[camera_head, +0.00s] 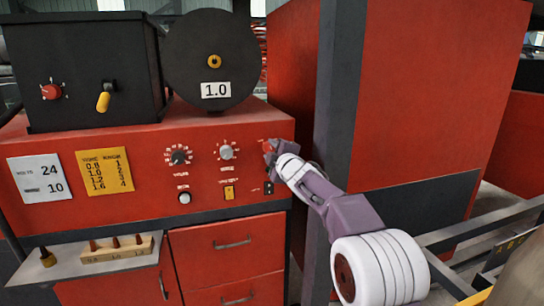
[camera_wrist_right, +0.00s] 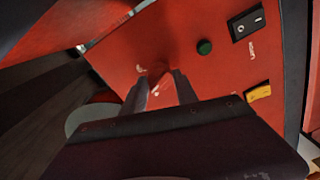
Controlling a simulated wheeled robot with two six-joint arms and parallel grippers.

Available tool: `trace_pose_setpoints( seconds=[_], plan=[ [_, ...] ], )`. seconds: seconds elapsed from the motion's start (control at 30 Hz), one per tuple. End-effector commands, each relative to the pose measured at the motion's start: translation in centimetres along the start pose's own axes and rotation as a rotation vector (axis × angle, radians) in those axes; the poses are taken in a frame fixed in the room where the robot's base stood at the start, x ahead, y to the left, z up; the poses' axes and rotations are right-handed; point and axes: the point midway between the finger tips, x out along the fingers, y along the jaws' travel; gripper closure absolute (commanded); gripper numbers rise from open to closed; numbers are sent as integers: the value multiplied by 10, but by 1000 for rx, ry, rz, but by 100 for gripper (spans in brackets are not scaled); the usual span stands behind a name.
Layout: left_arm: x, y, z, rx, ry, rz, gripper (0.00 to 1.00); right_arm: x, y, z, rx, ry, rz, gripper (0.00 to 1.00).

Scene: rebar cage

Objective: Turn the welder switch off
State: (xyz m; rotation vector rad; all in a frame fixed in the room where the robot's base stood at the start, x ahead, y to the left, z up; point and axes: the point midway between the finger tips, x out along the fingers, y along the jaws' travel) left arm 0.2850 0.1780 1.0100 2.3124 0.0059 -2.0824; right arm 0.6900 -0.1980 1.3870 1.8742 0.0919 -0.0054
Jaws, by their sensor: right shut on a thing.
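The welder is a red cabinet whose front panel (camera_head: 130,200) fills the left of the head view. A red rotary switch (camera_head: 267,144) sits near the panel's right edge. My right gripper (camera_head: 272,152) is at this switch, its fingers shut on it. In the wrist view the two fingers (camera_wrist_right: 160,82) reach the red panel (camera_wrist_right: 215,85) and close around the small red switch, which is mostly hidden between them. Its exact setting cannot be read. My left gripper is not in view.
Near the switch are a black rocker (camera_head: 268,187), a yellow switch (camera_head: 229,192) and a green button (camera_wrist_right: 204,47). Two dials (camera_head: 178,155) lie to the left. A wire spool (camera_head: 212,60) stands on top. A dark grey column (camera_head: 340,90) rises close to the right.

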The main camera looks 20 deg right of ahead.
Motion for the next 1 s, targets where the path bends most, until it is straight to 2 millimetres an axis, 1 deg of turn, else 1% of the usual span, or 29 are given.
trace_pose_setpoints(
  seconds=[0.03,0.2,0.5,0.7,1.0],
  plan=[
    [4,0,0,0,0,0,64,0,1,-1,-42,1,7,100],
    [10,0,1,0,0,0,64,0,2,-2,-190,-7,6,100],
    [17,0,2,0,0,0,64,-1,2,-2,-393,-19,4,100],
    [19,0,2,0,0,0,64,-1,3,-2,-471,-23,4,100],
    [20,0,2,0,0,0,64,-1,3,-3,-517,-26,3,100]
  ],
)
